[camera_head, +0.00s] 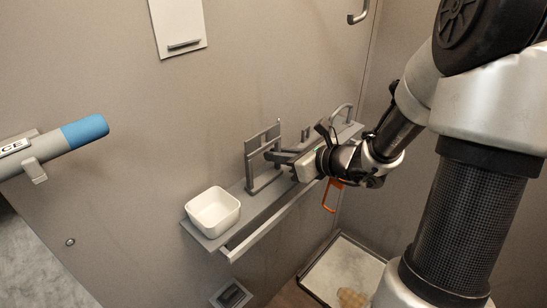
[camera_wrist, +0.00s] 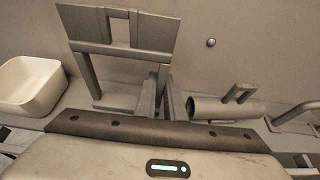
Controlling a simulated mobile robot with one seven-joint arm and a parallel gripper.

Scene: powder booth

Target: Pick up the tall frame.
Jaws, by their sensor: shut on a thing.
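The tall frame (camera_head: 251,163) is grey, with upright legs and a notched top panel. It stands upright at the shelf, right of the white bowl. In the wrist view the frame (camera_wrist: 93,38) fills the upper left. My gripper (camera_head: 272,156) reaches in from the right and is shut on the frame's right leg. In the wrist view my gripper's fingers (camera_wrist: 167,103) meet at that leg, and the hand's body hides what lies below. I cannot tell whether the frame's foot is clear of the shelf.
The grey shelf (camera_head: 225,236) has a raised front rail. A white bowl (camera_head: 213,211) stands at its left end. A grey cylinder with a handle (camera_wrist: 225,108) lies right of my fingers. A curved bar (camera_head: 341,113) is at the far end. A blue-ended tube (camera_head: 82,131) juts out at left.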

